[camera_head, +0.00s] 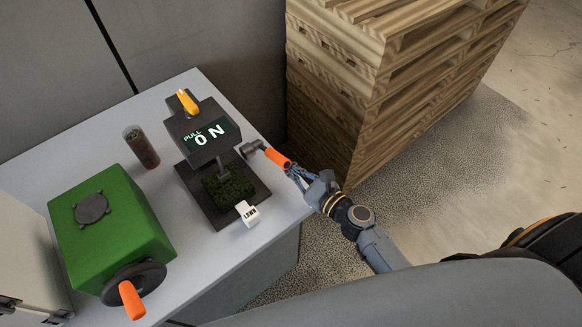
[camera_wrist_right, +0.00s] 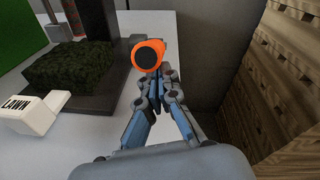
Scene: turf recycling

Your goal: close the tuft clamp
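The tuft clamp (camera_head: 212,150) is a dark press on the grey table, with a screen reading "PULL" and "ON" and a dark green turf piece (camera_head: 232,188) on its base. The turf also shows in the wrist view (camera_wrist_right: 75,72). The clamp's lever sticks out to the right and ends in an orange handle (camera_head: 278,158). In the wrist view the handle's round end (camera_wrist_right: 149,54) faces the camera. My right gripper (camera_head: 292,171) is at the handle's outer end. Its fingers (camera_wrist_right: 158,85) are close together just below the handle; whether they grip it is unclear. My left gripper is not in view.
A green box (camera_head: 110,230) with an orange-handled crank (camera_head: 132,298) stands at the left. A white "LAWN" block (camera_head: 248,213) lies at the clamp's front. Stacked wooden pallets (camera_head: 340,100) rise close to the right of the table.

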